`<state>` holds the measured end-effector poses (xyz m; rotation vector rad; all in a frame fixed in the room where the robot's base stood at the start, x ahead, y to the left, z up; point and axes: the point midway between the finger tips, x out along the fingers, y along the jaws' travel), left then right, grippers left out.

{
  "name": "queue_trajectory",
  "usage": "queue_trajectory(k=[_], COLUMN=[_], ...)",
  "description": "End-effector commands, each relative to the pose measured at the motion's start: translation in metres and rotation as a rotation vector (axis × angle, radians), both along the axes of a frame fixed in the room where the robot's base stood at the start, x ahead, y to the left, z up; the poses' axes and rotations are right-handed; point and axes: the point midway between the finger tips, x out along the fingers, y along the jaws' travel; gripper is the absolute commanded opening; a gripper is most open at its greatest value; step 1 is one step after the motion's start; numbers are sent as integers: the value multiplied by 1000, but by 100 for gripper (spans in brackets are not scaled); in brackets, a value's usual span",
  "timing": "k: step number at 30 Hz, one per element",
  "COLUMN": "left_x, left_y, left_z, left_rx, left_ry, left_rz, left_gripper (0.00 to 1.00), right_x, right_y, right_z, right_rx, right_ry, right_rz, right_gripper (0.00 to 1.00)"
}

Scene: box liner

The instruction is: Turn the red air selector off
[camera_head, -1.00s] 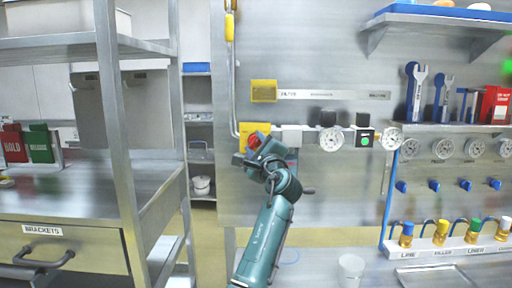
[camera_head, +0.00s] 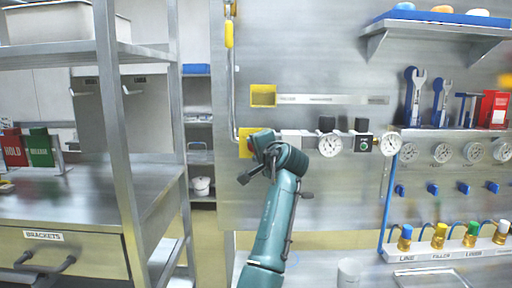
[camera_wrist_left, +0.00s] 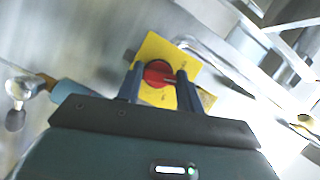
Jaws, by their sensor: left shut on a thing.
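The red air selector (camera_wrist_left: 158,73) is a round red knob with a bar, on a yellow plate (camera_wrist_left: 150,50). The plate also shows in the head view (camera_head: 243,136) on the left part of the steel wall panel. My left gripper (camera_wrist_left: 160,79) has one finger on each side of the knob and is shut on it. In the head view my left gripper (camera_head: 254,150) covers most of the knob. The plate's lettering is too small to read. My right gripper is in neither view.
Gauges (camera_head: 329,145) sit on the line right of the selector. A yellow block (camera_head: 263,95) is above it, and a yellow-handled pipe (camera_head: 230,33) runs down beside it. A steel rack (camera_head: 115,120) stands at the left. A pale cup (camera_head: 348,272) is below.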

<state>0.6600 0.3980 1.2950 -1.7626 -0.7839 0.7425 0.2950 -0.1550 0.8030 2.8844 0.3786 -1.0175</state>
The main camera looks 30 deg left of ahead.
Motion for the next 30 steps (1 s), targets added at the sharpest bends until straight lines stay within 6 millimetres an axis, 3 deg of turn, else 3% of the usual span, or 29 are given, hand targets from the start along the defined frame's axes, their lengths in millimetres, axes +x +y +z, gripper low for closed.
queue_trajectory(k=[15, 30], left_x=[0, -1], left_y=[0, 1], left_z=[1, 1], left_rx=[-331, -418], left_ry=[-201, -255], left_rz=[0, 0], left_gripper=[14, 14], right_x=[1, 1], right_y=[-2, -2], right_z=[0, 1], right_rx=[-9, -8], right_ry=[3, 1], right_rz=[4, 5], right_gripper=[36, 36])
